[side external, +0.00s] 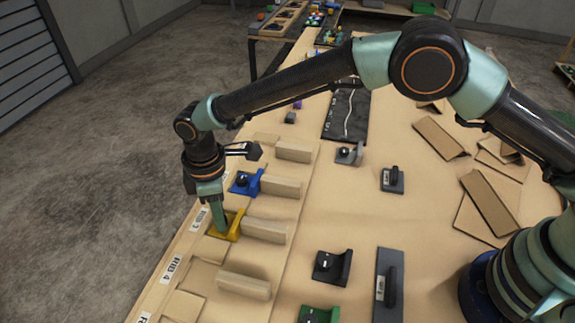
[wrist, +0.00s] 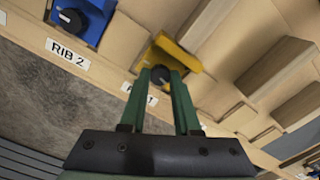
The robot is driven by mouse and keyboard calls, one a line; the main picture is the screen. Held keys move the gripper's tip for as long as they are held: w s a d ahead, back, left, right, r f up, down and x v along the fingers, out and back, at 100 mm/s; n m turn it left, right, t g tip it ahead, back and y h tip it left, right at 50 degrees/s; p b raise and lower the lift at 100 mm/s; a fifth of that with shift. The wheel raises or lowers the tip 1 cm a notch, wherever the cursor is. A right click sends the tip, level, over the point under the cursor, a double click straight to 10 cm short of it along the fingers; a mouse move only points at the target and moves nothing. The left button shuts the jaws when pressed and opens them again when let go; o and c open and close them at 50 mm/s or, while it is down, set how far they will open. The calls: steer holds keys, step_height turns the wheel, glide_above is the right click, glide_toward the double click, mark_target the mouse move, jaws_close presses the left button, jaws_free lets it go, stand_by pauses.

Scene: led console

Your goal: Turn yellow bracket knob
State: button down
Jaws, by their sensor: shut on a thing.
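The yellow bracket (side external: 236,228) sits in a slot at the left edge of the wooden table, beside a wooden block. My gripper (side external: 222,232) points down over it from above. In the wrist view, the yellow bracket (wrist: 178,54) lies beyond my fingertips. Its dark round knob (wrist: 160,74) is between the tips of my gripper (wrist: 162,78), which is shut on it. In the side view the knob is hidden by the fingers.
A blue bracket (side external: 243,183) with a dark knob stands in the neighbouring slot; it also shows in the wrist view (wrist: 88,18). Wooden blocks (side external: 264,230) line the slots. A black bracket (side external: 333,266) and a grey plate with a handle (side external: 381,287) lie to the right.

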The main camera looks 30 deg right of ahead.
steer(key=m, duration=0.4)
steer(key=shift+m, duration=0.4)
steer(key=m, duration=0.3)
steer(key=shift+m, duration=0.3)
steer(key=m, duration=0.4)
steer(key=shift+r, duration=0.1)
steer(key=m, duration=0.8)
steer(key=shift+m, duration=0.3)
steer(key=m, duration=0.3)
steer(key=shift+r+m, duration=0.1)
steer(key=shift+m, duration=0.3)
steer(key=m, duration=0.4)
steer(key=shift+m, duration=2.1)
